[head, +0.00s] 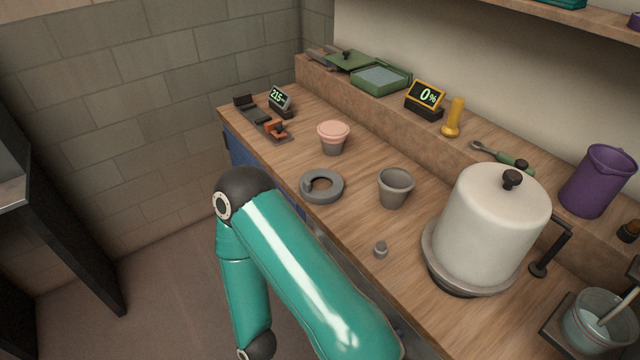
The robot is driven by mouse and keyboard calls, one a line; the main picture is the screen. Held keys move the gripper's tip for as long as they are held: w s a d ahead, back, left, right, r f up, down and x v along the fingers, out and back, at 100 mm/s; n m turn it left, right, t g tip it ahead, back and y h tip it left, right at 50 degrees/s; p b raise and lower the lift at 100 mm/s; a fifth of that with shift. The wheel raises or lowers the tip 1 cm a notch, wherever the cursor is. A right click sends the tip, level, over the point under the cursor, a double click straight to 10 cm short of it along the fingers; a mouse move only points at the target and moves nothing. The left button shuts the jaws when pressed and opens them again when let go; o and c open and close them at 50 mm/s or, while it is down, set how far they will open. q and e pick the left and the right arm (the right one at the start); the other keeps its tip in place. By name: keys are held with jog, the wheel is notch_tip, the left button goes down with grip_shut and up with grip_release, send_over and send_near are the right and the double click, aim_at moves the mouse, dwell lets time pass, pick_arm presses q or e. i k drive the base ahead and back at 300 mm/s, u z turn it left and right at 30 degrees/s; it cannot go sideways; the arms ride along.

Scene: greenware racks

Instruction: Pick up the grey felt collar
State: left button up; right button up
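The grey felt collar (338,196) lies flat on the wooden bench, a thick open ring with a break on its left side. Bare wood shows through its centre. It sits left of a small grey cup and in front of a pot with a pink top. A teal arm of mine crosses the lower middle of the picture, with its dark joint just left of the collar. Neither gripper shows in the head view, so their state is hidden.
The grey cup (394,188) and the pink-topped pot (333,137) stand near the collar. A large white lidded vessel (486,225) stands at right. A digital scale-like display (280,98) stands far left. Bare wood surrounds the collar.

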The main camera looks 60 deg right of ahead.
aim_at(321, 197)
jog(key=u, duration=0.1)
jog(key=i, duration=1.35)
jog(key=z, duration=2.8)
jog(key=k, duration=0.75)
jog(key=z, duration=0.25)
jog(key=i, duration=0.7)
